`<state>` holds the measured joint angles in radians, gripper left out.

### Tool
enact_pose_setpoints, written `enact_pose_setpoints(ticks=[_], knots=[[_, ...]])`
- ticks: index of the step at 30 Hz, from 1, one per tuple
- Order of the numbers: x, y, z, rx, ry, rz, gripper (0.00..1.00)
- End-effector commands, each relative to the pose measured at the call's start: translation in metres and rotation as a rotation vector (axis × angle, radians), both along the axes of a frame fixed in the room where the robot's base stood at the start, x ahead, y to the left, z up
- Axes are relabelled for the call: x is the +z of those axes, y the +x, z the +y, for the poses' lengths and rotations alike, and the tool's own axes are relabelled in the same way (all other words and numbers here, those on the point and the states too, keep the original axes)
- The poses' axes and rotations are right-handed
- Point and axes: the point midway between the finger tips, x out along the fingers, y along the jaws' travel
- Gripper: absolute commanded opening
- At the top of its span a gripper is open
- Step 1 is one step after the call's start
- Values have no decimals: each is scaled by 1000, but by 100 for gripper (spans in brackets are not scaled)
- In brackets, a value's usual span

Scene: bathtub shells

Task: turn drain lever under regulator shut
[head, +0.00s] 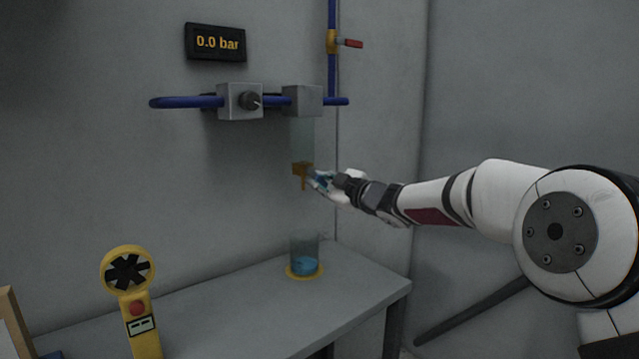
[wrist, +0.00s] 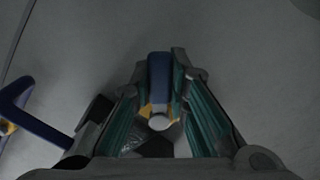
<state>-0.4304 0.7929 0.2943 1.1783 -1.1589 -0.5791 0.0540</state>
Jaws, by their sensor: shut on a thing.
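The regulator (head: 241,101) is a grey block with a dark knob on the blue pipe. Beside it a second grey block (head: 302,100) has a clear bowl (head: 302,138) hanging below it. A brass drain valve (head: 302,170) sits at the bowl's bottom with its spout pointing down. My gripper (head: 319,180) reaches it from the right. In the wrist view, the blue drain lever (wrist: 159,68) lies between the fingers of my gripper (wrist: 160,90), which is shut on it. The brass body (wrist: 146,110) shows behind it. The lever's exact angle is hard to tell in the head view.
A beaker (head: 304,252) with blue liquid stands on a yellow ring on the grey bench (head: 215,300), below the valve. A yellow fan-headed device (head: 128,272) stands at front left. A gauge (head: 216,43) reads 0.0 bar. A red-handled valve (head: 348,43) is on the vertical pipe.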

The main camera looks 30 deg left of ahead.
Motion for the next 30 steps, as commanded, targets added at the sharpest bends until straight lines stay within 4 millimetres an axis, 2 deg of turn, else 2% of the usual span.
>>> enact_pose_setpoints(ticks=[7,8,10,11,23,30], knots=[[-1,0,0,0,-1,1,0],[-1,0,0,0,-1,1,18],[-1,0,0,0,-1,1,34],[-1,0,0,0,-1,1,37],[0,-1,-4,-1,0,2,37],[0,-14,-35,-1,-1,2,37]])
